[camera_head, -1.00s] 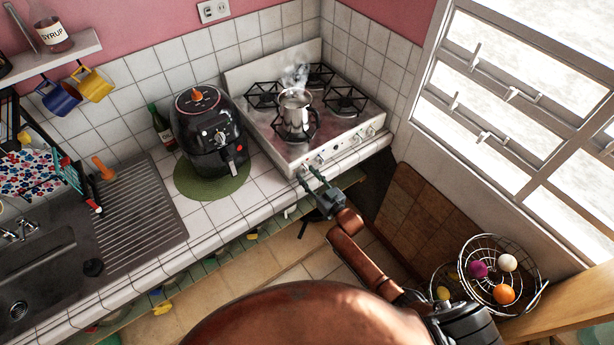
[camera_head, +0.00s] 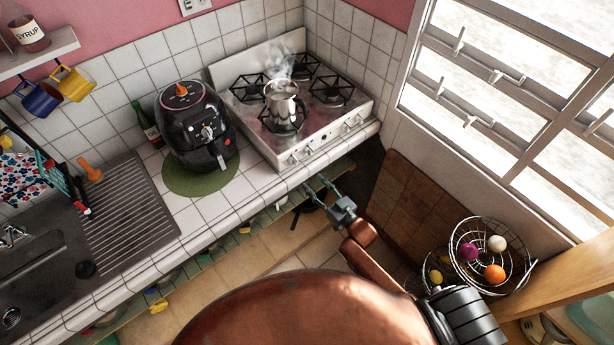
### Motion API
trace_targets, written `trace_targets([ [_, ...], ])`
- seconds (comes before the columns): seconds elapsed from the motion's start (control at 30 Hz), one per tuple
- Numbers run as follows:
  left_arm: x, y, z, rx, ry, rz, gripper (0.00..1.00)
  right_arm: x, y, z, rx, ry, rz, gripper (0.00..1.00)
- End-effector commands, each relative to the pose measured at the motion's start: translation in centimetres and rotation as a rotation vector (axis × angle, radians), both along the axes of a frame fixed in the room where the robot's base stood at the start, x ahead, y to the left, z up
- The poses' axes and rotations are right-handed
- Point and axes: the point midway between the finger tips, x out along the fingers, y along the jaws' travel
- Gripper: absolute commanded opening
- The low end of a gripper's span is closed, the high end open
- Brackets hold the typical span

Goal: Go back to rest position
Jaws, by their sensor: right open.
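My right gripper (camera_head: 322,189) is open and empty. It hangs in front of the stove's front edge, over the open shelf below the counter, and points up and to the left. My right arm comes in from the lower right behind it. A steaming metal pot (camera_head: 283,102) stands on a front burner of the white stove (camera_head: 329,143), apart from the gripper. My left gripper is not in view.
A black air fryer (camera_head: 198,128) stands on a green mat (camera_head: 180,184) left of the stove. The sink (camera_head: 40,285) is at the far left. A wire fruit basket (camera_head: 488,276) stands at the right, near the window. Floor shows between counter and body.

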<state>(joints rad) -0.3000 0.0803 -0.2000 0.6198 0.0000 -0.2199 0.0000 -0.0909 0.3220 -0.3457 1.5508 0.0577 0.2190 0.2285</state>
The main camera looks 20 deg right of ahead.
Motion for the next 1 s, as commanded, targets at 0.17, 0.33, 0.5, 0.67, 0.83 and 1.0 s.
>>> trace_targets([
  [0.17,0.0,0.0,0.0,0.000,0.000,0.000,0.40,-1.2,-0.4,0.0,0.000,-0.001,0.000,0.42],
  [0.33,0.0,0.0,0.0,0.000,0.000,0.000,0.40,-1.3,-0.4,0.1,0.000,-0.001,0.000,0.42],
  [0.5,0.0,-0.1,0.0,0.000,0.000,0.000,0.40,-1.3,-0.4,0.1,0.000,-0.001,0.000,0.42],
  [0.67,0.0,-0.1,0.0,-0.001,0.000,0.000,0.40,-1.3,-0.4,0.0,0.000,-0.001,0.000,0.42],
  [0.83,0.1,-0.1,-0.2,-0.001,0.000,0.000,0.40,-1.5,-0.9,-1.7,-0.009,0.027,-0.012,0.42],
  [1.0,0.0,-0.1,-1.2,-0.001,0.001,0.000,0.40,-3.4,-3.1,-10.2,-0.060,0.168,-0.065,0.42],
])
